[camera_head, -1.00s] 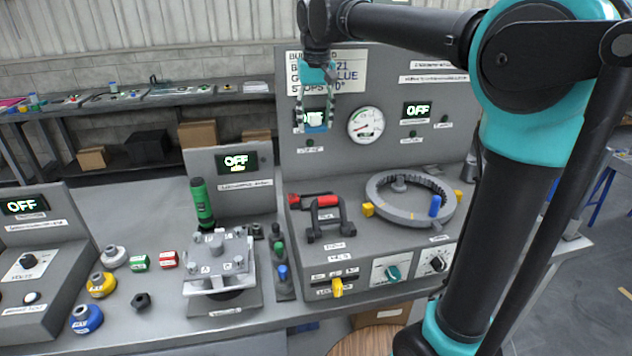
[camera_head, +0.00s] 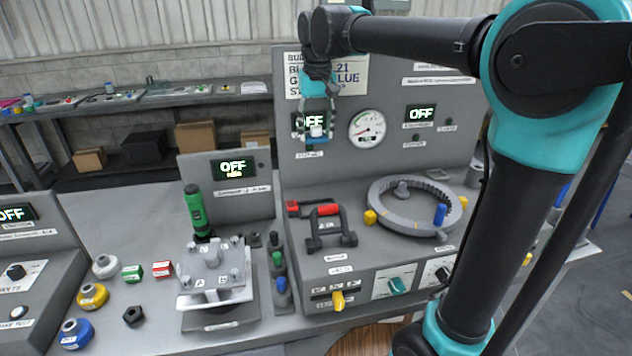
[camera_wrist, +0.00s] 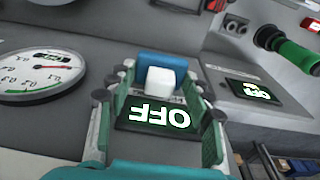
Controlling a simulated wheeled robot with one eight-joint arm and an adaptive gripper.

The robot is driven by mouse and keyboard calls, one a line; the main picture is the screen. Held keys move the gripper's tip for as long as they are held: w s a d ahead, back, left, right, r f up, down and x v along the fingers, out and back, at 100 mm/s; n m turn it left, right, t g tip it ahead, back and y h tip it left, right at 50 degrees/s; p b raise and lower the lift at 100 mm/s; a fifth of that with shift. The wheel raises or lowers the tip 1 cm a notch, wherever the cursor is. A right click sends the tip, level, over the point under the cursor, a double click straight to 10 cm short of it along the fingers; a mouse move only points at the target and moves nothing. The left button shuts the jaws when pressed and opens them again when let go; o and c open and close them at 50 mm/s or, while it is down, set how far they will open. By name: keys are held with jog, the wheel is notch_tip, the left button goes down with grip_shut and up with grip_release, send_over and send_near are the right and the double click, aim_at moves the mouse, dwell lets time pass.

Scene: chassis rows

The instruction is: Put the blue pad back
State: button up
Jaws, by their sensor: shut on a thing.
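My gripper (camera_head: 317,122) is shut on a small blue block with a white part, which I take to be the blue pad (camera_head: 315,139). It hangs in the air in front of the upright grey panel, above the bench. In the wrist view the blue pad (camera_wrist: 172,64) sits between the fingertips of my gripper (camera_wrist: 158,85), with its white part towards the camera. A green pad (camera_head: 132,272) and a red pad (camera_head: 161,268) lie side by side on the bench at the left.
A clamp fixture (camera_head: 215,280) with a green-handled tool (camera_head: 197,212) behind it stands right of the pads. A red-handled frame (camera_head: 328,225) and a grey ring (camera_head: 416,206) sit on the right-hand console. Yellow (camera_head: 92,297) and blue (camera_head: 76,334) round weights stand at the left.

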aim_at(317, 138)
notch_tip(317, 138, down, 16)
jog(key=shift+r, duration=0.1)
dwell(0.4)
jog(key=o, duration=1.2)
jog(key=shift+f, duration=0.2)
jog(key=shift+o, duration=0.2)
jog(key=r, duration=0.4)
jog(key=s+r, duration=0.1)
jog(key=r, duration=0.7)
jog(key=shift+s+d+r, duration=0.15)
jog(key=shift+s, duration=0.1)
